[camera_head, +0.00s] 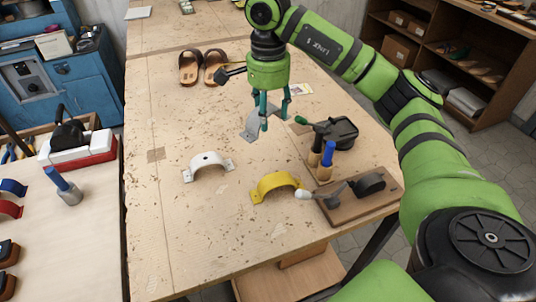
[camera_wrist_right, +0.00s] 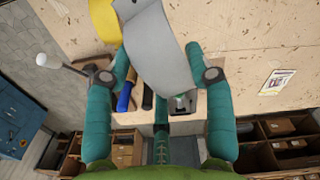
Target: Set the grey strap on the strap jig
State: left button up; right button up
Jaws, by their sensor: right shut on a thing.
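The grey strap (camera_head: 254,126) is a bent, curved band held in my right gripper (camera_head: 273,112), in the air above the middle of the workbench. In the right wrist view the strap (camera_wrist_right: 160,45) lies between the two teal fingers and stretches up out of the picture. A brown wooden board (camera_head: 385,207) with a black rounded form and a white-knobbed lever, which looks like the strap jig, lies at the bench's right edge. My gripper is to its upper left, well apart from it. My left gripper is out of view.
A white strap (camera_head: 209,161) and a yellow strap (camera_head: 274,184) stand arched on the bench; the yellow one is close to the lever knob. Blue- and black-handled tools (camera_head: 328,153) stand behind the board. Sandals (camera_head: 191,67) lie at the back. The bench's front left is clear.

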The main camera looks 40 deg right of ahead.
notch_tip(320, 180, down, 8)
jog(key=shift+p, duration=0.75)
notch_tip(320, 180, down, 5)
jog(key=shift+r+p, duration=0.15)
jog(key=shift+p, duration=0.6)
jog(key=shift+f, duration=0.2)
jog(key=o, duration=0.9)
jog(key=shift+c, duration=0.2)
